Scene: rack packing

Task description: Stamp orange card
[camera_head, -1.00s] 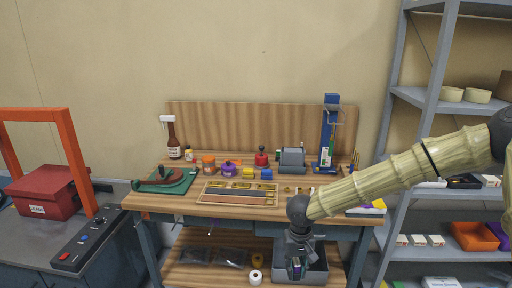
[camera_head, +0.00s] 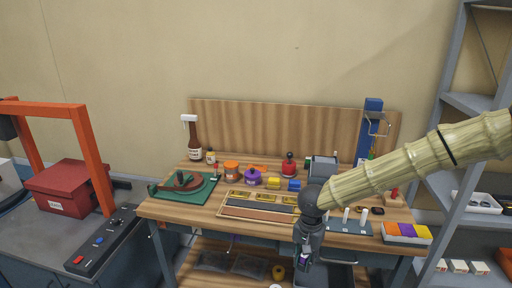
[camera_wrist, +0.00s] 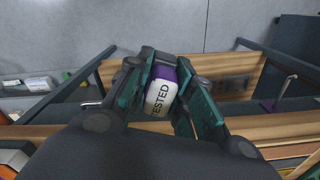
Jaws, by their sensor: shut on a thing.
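My gripper (camera_wrist: 166,100) is shut on a small block-like stamp (camera_wrist: 162,92) with a purple body and a white label reading "TESTED". In the head view my gripper (camera_head: 303,258) hangs fingers down in front of the workbench's front edge, and the held stamp is barely visible there. A white tray (camera_head: 408,240) at the bench's right end holds orange, purple and yellow cards side by side. The orange card (camera_head: 391,229) is leftmost. My gripper is left of and below the tray, apart from it.
The wooden bench (camera_head: 170,210) carries a wooden sorting tray (camera_head: 258,214), a green mat (camera_head: 205,188), bottles, jars and a tall blue stand (camera_head: 371,125). A grey shelf rack (camera_head: 470,105) stands right. A red box (camera_head: 68,188) sits on the left counter.

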